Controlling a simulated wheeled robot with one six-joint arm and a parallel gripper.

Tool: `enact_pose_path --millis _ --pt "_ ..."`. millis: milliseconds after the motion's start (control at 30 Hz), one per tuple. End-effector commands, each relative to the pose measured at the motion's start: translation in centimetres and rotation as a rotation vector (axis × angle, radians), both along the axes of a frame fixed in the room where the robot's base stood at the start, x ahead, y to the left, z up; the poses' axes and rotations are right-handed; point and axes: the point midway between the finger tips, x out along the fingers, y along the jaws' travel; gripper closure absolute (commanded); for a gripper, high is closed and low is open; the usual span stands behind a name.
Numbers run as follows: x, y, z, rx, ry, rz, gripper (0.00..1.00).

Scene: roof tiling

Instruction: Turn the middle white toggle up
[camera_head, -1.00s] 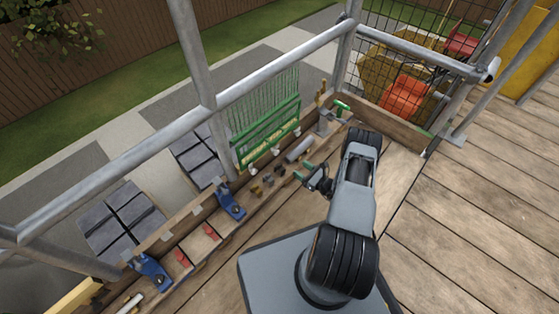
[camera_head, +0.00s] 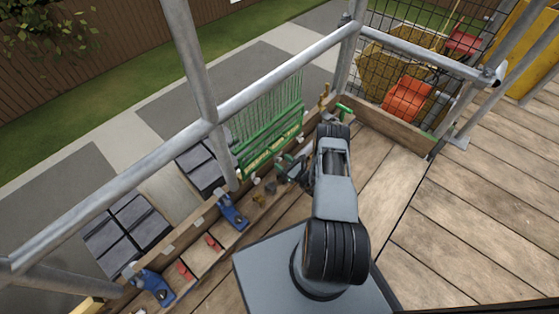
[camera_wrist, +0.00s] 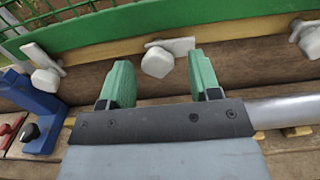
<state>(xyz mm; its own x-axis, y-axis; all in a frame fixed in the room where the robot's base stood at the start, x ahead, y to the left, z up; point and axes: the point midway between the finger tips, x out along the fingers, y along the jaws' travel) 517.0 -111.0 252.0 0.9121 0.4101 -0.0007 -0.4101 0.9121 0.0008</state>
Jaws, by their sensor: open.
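Three white toggles show in a row along the green rail (camera_wrist: 110,28) in the wrist view: the left one (camera_wrist: 42,68), the middle one (camera_wrist: 160,58) and the right one (camera_wrist: 306,38), cut by the picture edge. The middle toggle's knob hangs below its white plate. My gripper (camera_wrist: 160,75) is open, with its green fingers spread on either side of the middle toggle's knob in the picture. I cannot tell whether either finger touches it. In the head view my gripper (camera_head: 285,165) is beside the green rack (camera_head: 270,140), and the arm partly hides the toggles.
A blue tool (camera_wrist: 38,112) stands at the left of the wrist view, near red and black knobs. A grey cylinder (camera_wrist: 285,110) lies at the right. Metal scaffold rails (camera_head: 270,85) cross above the work area. Plank decking (camera_head: 480,210) to the right is clear.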

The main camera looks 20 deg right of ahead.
Motion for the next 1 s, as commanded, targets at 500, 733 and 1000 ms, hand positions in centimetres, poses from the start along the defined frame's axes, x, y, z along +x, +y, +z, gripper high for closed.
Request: enact_pose_path --millis 500,733,1000 --pt "0.22 0.63 0.0 0.0 0.0 0.01 0.57" --pt "0.19 0.52 0.0 0.0 0.0 0.008 0.79" --pt "0.13 0.4 -0.02 -0.005 -0.002 0.006 0.92"
